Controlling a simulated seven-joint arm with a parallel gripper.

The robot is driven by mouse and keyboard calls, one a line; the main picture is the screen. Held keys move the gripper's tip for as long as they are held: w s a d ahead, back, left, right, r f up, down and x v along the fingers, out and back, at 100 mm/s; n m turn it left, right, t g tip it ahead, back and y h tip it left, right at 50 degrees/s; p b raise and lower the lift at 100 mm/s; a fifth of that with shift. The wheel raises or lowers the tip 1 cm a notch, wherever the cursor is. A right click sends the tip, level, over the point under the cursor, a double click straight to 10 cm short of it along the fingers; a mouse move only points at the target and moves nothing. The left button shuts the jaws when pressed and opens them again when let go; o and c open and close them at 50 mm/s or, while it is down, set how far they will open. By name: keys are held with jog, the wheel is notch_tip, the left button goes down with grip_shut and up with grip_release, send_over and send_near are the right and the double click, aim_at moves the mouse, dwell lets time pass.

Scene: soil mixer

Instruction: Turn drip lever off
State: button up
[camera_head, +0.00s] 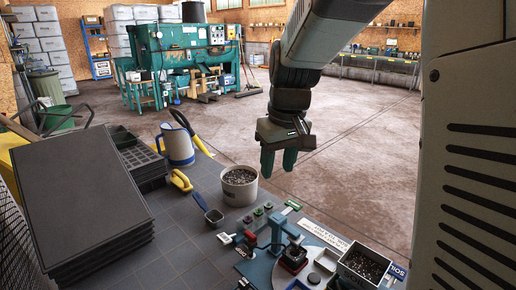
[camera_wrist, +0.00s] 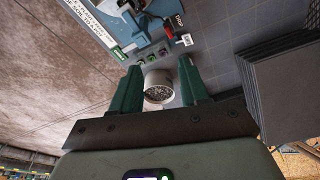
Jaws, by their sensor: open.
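The drip lever is a small red handle (camera_head: 249,236) beside a white tag on the blue press fixture at the bench front in the head view. In the wrist view the red lever (camera_wrist: 168,28) sits near the top, next to a "DRIP" label (camera_wrist: 180,20). My gripper (camera_head: 279,162) hangs in the air, fingers down, above and behind the fixture in the head view. In the wrist view its two green fingers (camera_wrist: 160,66) are spread apart with nothing held. The lever is apart from the fingers. Its exact angle is too small to tell.
A white pot of soil (camera_head: 239,186) stands behind the fixture. Coloured buttons (camera_head: 259,211) lie between them. A soil box (camera_head: 365,266) is at right.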

jog(key=w+a+f+n+g, duration=0.1)
jog(key=w+a+f+n, duration=0.15)
jog(key=w+f, duration=0.4)
jog(key=n+g, duration=0.1)
send_over(249, 233)
notch_tip(249, 233, down, 11)
jog(key=shift+h, duration=0.4)
notch_tip(249, 233, down, 11)
jog(key=shift+f, duration=0.2)
jog(key=shift+c, duration=0.3)
grip_shut()
